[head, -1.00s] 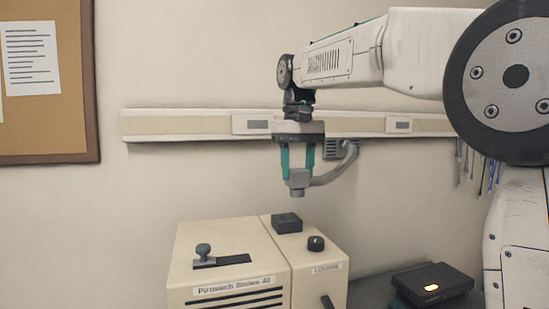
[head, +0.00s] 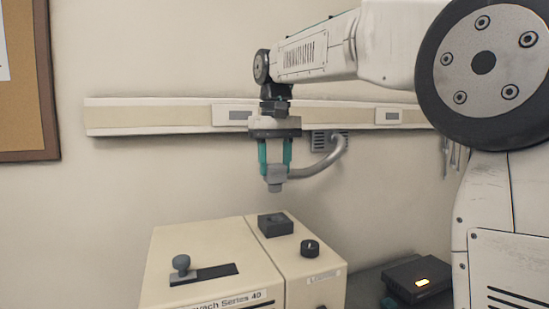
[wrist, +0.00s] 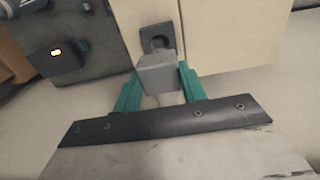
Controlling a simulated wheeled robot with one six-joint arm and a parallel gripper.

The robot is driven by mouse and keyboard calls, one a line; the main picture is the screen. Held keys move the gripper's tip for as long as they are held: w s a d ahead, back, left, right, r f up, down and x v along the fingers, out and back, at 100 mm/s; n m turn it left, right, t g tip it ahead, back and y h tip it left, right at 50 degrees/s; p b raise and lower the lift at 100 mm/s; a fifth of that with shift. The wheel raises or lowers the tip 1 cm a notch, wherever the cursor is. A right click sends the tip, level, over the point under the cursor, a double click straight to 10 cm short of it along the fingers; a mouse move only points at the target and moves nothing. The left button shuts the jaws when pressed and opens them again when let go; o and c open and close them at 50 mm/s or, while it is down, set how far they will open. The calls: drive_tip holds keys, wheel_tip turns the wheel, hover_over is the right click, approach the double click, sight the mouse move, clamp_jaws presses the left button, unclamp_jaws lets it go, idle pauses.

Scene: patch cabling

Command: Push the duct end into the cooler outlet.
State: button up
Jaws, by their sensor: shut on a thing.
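The duct end (head: 276,183) is a small grey block on a curved grey hose (head: 323,163) that runs to a wall vent. My gripper (head: 275,168) points down with its teal fingers shut on the duct end. The cooler outlet appears to be the dark square socket (head: 276,223) on top of the beige cabinet. The duct end hangs above it, clearly apart in the head view. In the wrist view the duct end (wrist: 157,74) sits between the fingers and partly covers the socket (wrist: 158,38), whose opening shows just beyond it.
The cabinet top carries a slider knob (head: 181,263) at left and a round dark knob (head: 310,247) beside the socket. A black box with an orange light (head: 420,284) stands to the right. A wall rail (head: 165,116) runs behind my gripper.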

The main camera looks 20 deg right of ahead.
sight(275, 191)
drive_tip(key=shift+f, duration=2.95)
drive_tip(key=shift+f, duration=1.55)
idle(0.8)
drive_tip(key=o, duration=1.2)
drive_tip(key=shift+c, duration=0.2)
drive_tip(key=shift+r, duration=0.15)
drive_tip(key=shift+r, duration=3.9)
